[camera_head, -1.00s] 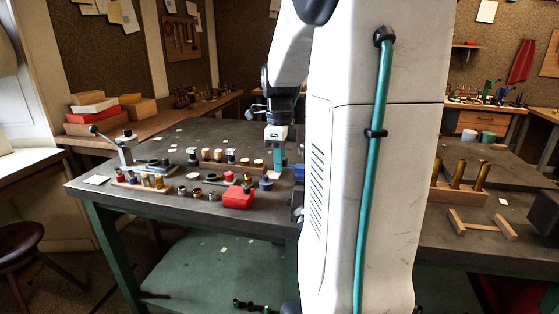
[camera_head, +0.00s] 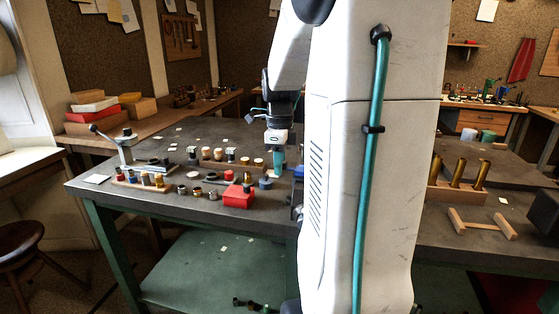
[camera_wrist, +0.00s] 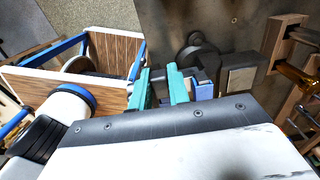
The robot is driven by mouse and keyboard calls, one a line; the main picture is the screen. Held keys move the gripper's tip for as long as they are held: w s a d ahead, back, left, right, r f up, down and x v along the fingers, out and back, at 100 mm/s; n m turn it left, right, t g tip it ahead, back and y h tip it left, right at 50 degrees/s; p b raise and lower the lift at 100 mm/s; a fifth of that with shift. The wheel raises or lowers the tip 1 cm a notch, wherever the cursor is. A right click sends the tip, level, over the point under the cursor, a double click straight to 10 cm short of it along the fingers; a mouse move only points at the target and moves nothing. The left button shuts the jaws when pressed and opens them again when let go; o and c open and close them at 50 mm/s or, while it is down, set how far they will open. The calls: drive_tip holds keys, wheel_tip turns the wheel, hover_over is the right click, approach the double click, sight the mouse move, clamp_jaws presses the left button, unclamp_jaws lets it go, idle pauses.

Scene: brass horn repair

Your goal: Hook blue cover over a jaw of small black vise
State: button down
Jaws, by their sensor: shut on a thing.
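Most of the cover is hidden by the fingers. The small black vise (camera_wrist: 198,52) lies just right of the fingers, with dark blocky jaws. A lavender-blue patch (camera_wrist: 204,91) shows right beside the right finger, at the vise; I cannot tell if it touches the jaw. In the head view, my gripper (camera_head: 278,168) points down over the bench, and the vise (camera_head: 297,198) is mostly hidden behind my white column.
A red box (camera_head: 238,197) and a row of small parts stand left of my gripper on the dark bench (camera_head: 205,135). A lever tool (camera_head: 124,148) stands at the bench's left end. A wooden rack with brass tubes (camera_head: 458,192) is on the right.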

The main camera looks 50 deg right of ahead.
drive_tip(key=shift+f, duration=1.05)
idle(0.4)
drive_tip(key=c, duration=1.3)
unclamp_jaws()
drive_tip(key=shift+o, duration=0.2)
wheel_tip(320, 180, up, 8)
drive_tip(key=shift+f, duration=0.1)
